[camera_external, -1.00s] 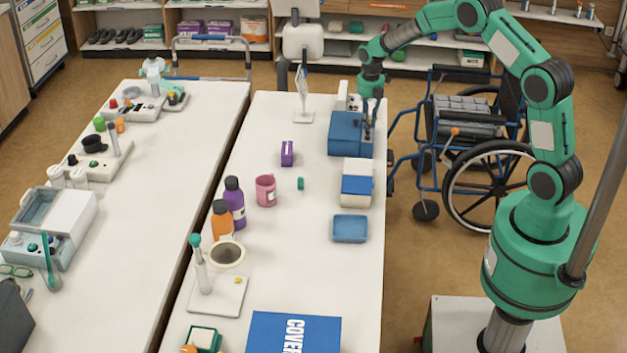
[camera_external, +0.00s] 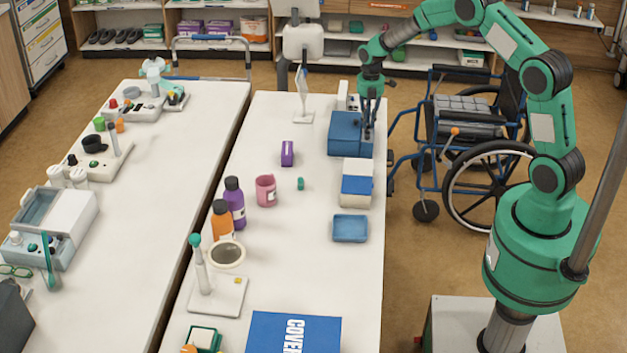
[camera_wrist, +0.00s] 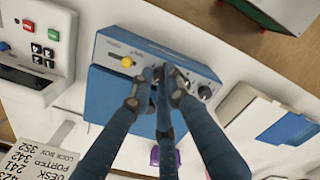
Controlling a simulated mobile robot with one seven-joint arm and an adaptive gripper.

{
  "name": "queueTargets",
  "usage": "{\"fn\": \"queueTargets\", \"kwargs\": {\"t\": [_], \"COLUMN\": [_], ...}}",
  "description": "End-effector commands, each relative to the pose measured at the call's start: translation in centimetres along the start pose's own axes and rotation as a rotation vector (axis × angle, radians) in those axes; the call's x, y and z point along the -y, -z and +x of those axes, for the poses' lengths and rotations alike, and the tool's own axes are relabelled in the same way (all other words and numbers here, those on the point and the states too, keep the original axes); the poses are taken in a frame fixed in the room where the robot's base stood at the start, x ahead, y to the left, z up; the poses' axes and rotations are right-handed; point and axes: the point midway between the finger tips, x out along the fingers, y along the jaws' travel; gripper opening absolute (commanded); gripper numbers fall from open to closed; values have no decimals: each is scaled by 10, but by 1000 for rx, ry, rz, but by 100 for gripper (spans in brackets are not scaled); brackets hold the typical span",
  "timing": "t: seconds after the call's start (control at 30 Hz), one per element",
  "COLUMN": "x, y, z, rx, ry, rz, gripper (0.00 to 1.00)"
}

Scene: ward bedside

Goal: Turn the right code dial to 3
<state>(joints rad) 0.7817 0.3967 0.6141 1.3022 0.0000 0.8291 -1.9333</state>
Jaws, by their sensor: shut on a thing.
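A blue lock box (camera_external: 345,133) stands at the far right end of the near table. In the wrist view its blue-grey panel (camera_wrist: 122,44) carries a yellow button (camera_wrist: 127,62) and a dark round dial (camera_wrist: 205,92). My gripper (camera_external: 368,133) is down over the right side of the box. In the wrist view my gripper (camera_wrist: 165,74) has its fingers closed together at the panel, between the button and the visible dial. It is shut on a code dial, which the fingers hide. The dial's number cannot be read.
A keypad unit (camera_wrist: 38,45) and a printed card of numbers (camera_wrist: 38,162) stand beside the box. A white-and-blue box (camera_external: 356,190), a blue tray (camera_external: 350,228) and a purple carton (camera_external: 287,153) are nearby. A wheelchair (camera_external: 468,150) stands right of the table.

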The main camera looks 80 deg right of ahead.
Motion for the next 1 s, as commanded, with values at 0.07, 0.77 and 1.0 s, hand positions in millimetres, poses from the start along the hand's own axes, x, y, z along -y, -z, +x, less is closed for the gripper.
{"fn": "queueTargets", "kwargs": {"t": [0.07,0.77,1.0], "x": [0,0,0], "y": [0,0,0], "z": [0,0,1], "rx": [0,0,1], "ry": [-1,-1,-2], "rz": [2,-15,-100], "gripper": [0,24,24]}}
